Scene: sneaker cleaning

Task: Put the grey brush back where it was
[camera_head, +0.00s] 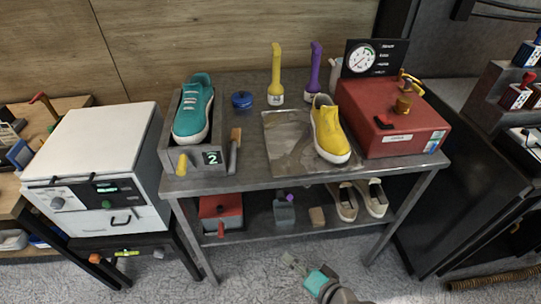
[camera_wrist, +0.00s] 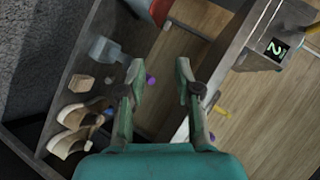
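A brush with a grey handle and brown head (camera_head: 235,150) stands upright at the front edge of the table's top, just right of the grey box marked 2 (camera_head: 212,158). My gripper (camera_head: 292,262) is low in front of the table, below the lower shelf and well apart from the brush. In the wrist view, my gripper (camera_wrist: 158,80) has its two fingers spread with nothing between them. The box's number plate (camera_wrist: 277,49) shows there at upper right; I cannot make out the brush clearly in that view.
The tabletop holds a teal sneaker (camera_head: 193,112), a yellow shoe on a metal tray (camera_head: 285,158), a red gauge machine (camera_head: 400,120), and yellow (camera_head: 276,75) and purple (camera_head: 314,72) upright brushes. The lower shelf holds a red box (camera_head: 220,212), grey container (camera_head: 284,212) and beige shoes (camera_head: 345,202).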

